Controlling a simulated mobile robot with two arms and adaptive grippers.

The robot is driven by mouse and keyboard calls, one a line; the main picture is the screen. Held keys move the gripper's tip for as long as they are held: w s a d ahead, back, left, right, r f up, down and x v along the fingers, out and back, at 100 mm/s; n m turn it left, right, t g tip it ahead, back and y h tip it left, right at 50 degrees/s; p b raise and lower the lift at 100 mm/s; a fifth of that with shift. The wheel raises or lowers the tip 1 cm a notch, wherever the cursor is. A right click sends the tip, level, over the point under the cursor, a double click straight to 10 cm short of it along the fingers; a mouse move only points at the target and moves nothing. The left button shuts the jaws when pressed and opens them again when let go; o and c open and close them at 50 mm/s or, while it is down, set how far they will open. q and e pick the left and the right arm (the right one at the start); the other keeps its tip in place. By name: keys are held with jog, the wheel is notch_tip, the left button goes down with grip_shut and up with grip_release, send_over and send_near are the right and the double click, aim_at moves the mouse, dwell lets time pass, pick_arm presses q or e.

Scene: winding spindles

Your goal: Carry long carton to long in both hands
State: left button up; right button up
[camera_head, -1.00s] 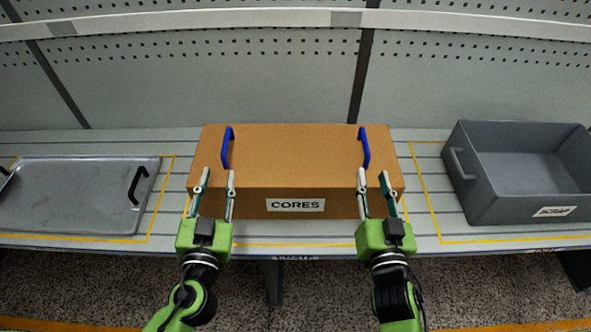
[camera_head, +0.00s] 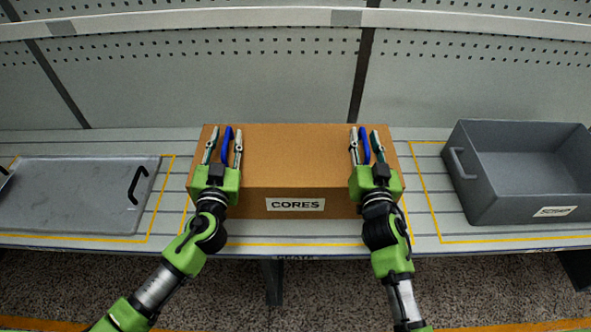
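The long brown carton (camera_head: 296,162), labelled CORES, sits on the slatted bench within a yellow outline. Two blue handles stand on its top, a left handle (camera_head: 226,146) and a right handle (camera_head: 364,145). My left gripper (camera_head: 224,148) is open, with one finger on each side of the left handle. My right gripper (camera_head: 366,147) is open, with one finger on each side of the right handle. Gaps show between the fingers and the handles. The lower parts of both handles are partly hidden by the grippers.
A grey metal tray (camera_head: 70,200) with black handles lies to the left in its own yellow outline. A grey bin (camera_head: 490,197) labelled SCRAP stands to the right. A perforated panel (camera_head: 200,80) rises behind the bench. Narrow bench strips are free on both sides of the carton.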

pick_arm(q)
grip_shut()
pick_arm(e)
grip_shut()
pick_arm(q)
jog(key=shift+w+r, duration=0.1)
jog(key=shift+r, duration=0.15)
pick_arm(e)
jog(key=shift+r, duration=0.25)
pick_arm(q)
jog(key=shift+r, duration=0.1)
pick_arm(e)
jog(key=shift+w+r, duration=0.1)
